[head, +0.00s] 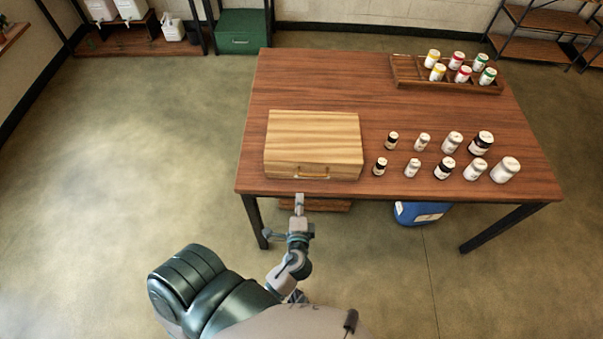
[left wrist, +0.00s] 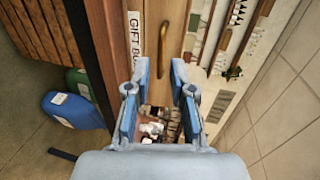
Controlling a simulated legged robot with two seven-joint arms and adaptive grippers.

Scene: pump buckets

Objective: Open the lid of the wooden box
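The light wooden box (head: 313,135) stands near the front left of the table, with its lid down. A brass-coloured handle (head: 313,176) is on its front side. My left gripper (head: 299,198) is just in front of the box, near the table's front edge. In the left wrist view the left gripper (left wrist: 160,72) is open, its blue-padded fingers apart with nothing between them. The handle (left wrist: 164,48) shows ahead of the fingertips, apart from them. My right gripper is in neither view.
Several small bottles (head: 447,167) stand right of the box on the brown table (head: 330,80). A wooden tray (head: 447,84) of colour-marked jars is at the back right. A blue container (head: 421,212) is under the table. The tabletop behind the box is clear.

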